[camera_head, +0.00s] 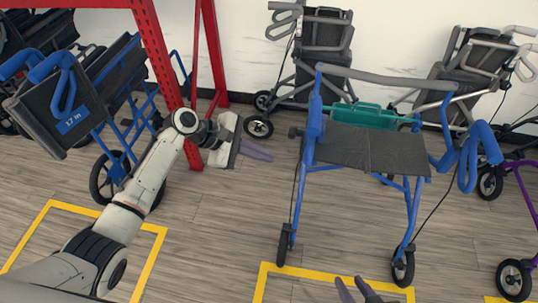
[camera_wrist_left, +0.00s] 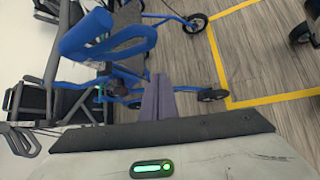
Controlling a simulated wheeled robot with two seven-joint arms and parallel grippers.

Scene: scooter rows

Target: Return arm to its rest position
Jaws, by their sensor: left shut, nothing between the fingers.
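My left arm (camera_head: 140,190) reaches in from the lower left of the head view. Its gripper (camera_head: 270,155) is extended toward the blue rollator (camera_head: 365,148), to the left of its frame and apart from it in the picture. The left gripper's purple fingers are together and empty; they also show in the left wrist view (camera_wrist_left: 158,80). In that view a blue rollator's handle and frame (camera_wrist_left: 110,45) lie beyond the fingers. My right gripper (camera_head: 350,280) shows at the bottom edge of the head view, its two fingertips apart with nothing between them. The rest of the right arm is out of view.
A red rack post (camera_head: 160,55) stands just behind my left gripper. A folded blue wheelchair (camera_head: 90,95) is at the left. Grey rollators (camera_head: 322,45) stand along the back wall. Yellow floor lines (camera_head: 300,272) mark bays; the wooden floor (camera_head: 225,225) between the bays is clear.

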